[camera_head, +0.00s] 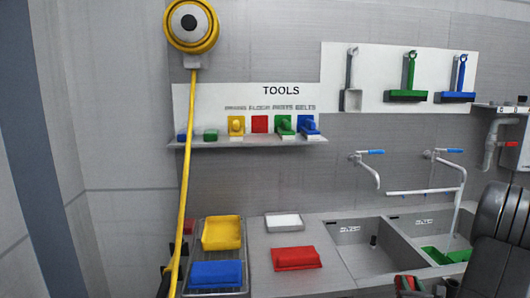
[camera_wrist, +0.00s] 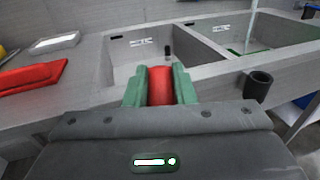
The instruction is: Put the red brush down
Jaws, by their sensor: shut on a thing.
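My gripper (camera_wrist: 159,82) is shut on a red rounded thing, which I take to be the red brush (camera_wrist: 160,88). Only its red part shows between the green fingers; any bristles are hidden. The gripper is in front of the sink counter, with the left basin behind it in the wrist view. In the head view my dark arm covers the lower right, and a small red bit of the held brush (camera_head: 408,284) shows at the bottom edge. The tool shelf (camera_head: 250,144) has a red block (camera_head: 260,124) between yellow and green brushes.
A red flat block (camera_head: 296,258) and a white tray (camera_head: 284,222) lie on the counter. A rack (camera_head: 205,226) at left carries yellow and blue pieces. Two basins (camera_head: 375,262) are at right, greens in the right one. A dark open cylinder (camera_wrist: 257,85) stands at the counter front.

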